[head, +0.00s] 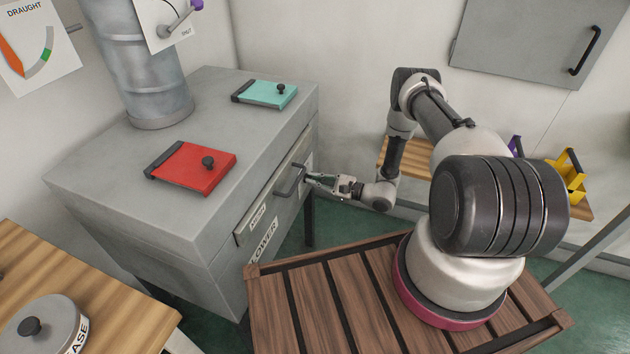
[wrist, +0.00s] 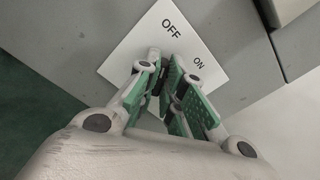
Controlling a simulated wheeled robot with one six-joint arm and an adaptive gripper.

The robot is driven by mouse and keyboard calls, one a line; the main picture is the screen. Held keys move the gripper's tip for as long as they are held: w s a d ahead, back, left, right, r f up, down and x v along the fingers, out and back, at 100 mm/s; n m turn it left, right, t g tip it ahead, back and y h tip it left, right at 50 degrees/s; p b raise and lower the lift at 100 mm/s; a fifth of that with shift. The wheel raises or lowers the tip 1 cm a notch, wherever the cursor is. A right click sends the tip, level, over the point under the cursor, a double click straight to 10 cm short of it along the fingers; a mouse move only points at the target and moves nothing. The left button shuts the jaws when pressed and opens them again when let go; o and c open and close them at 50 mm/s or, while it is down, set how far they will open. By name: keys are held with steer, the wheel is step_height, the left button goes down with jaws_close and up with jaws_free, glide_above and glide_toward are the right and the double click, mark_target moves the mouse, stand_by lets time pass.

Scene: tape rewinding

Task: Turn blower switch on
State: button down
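The switch plate (wrist: 150,40) is a white square set at an angle, marked OFF at its top and ON at its right. It is on a grey surface in the wrist view. My gripper (wrist: 170,68) reaches over the plate, its green-padded fingers close together. Something dark shows between the fingertips, but I cannot tell whether it is the switch lever or gripper parts. The fingers hide the plate's middle. In the head view, my gripper (head: 312,178) is at the right face of the grey cabinet, next to the drawer handle. A partly hidden label reading "LOWER" (head: 264,244) is on this face.
The drawer handle (head: 291,180) juts out close to my gripper. Red (head: 192,167) and teal (head: 266,94) lidded hatches lie on the cabinet top (head: 215,115). A brown slatted table (head: 300,300) stands in front. The green floor between is clear.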

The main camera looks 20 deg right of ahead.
steer(key=shift+d+m, duration=0.1)
steer(key=shift+m, duration=0.3)
steer(key=m, duration=1.1)
steer(key=shift+w+d+r, duration=0.1)
steer(key=shift+w+d, duration=0.1)
steer(key=shift+w, duration=0.1)
stand_by(0.4)
steer(key=c, duration=1.6)
jaws_free()
steer(key=shift+o, duration=0.3)
steer(key=shift+s, duration=0.1)
steer(key=v, duration=1.2)
